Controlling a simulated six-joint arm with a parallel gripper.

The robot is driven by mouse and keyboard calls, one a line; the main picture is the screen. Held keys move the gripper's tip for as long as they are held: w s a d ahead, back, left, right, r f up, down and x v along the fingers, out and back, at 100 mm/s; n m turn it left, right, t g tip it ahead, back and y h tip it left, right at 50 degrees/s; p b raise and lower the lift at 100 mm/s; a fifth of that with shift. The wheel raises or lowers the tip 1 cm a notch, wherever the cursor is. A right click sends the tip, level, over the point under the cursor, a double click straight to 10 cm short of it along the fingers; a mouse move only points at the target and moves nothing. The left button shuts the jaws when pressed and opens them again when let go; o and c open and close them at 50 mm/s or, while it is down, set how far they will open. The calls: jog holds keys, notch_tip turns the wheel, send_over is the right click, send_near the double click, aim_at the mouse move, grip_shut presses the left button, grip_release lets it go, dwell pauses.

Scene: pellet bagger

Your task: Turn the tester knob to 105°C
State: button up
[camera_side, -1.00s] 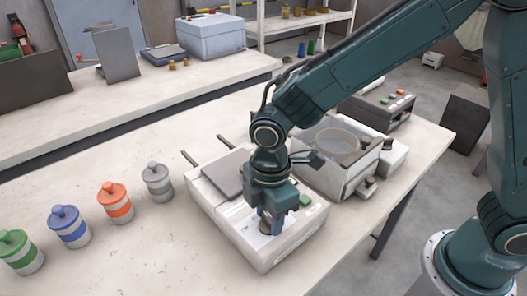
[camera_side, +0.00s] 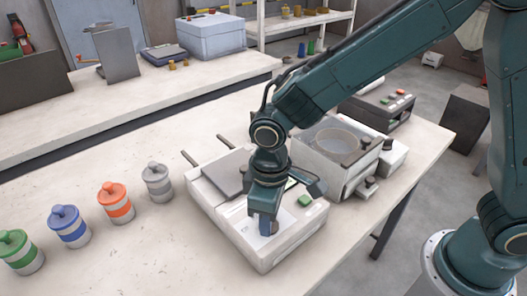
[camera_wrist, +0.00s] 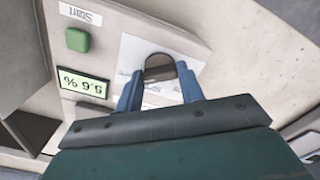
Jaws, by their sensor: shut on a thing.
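The tester is a white box (camera_side: 292,243) on the near table, with a grey lid plate on its top. My gripper (camera_side: 268,226) points down at its front top face. In the wrist view the blue fingers (camera_wrist: 158,74) are shut on the dark round knob (camera_wrist: 159,62), one on each side. A white scale panel lies around the knob, and its markings are too small and partly covered to read. A green Start button (camera_wrist: 77,40) and a lit display (camera_wrist: 84,86) with a percent figure appear upside down. The pointer setting cannot be read.
Several lidded canisters, including an orange one (camera_side: 116,203), stand left of the tester. A box with a round pan (camera_side: 337,150) stands close behind it at right.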

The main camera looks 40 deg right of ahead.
jog(key=shift+m, duration=0.5)
jog(key=o, duration=1)
jog(key=shift+r, duration=0.1)
notch_tip(320, 180, up, 14)
jog(key=shift+d, duration=0.1)
dwell(0.4)
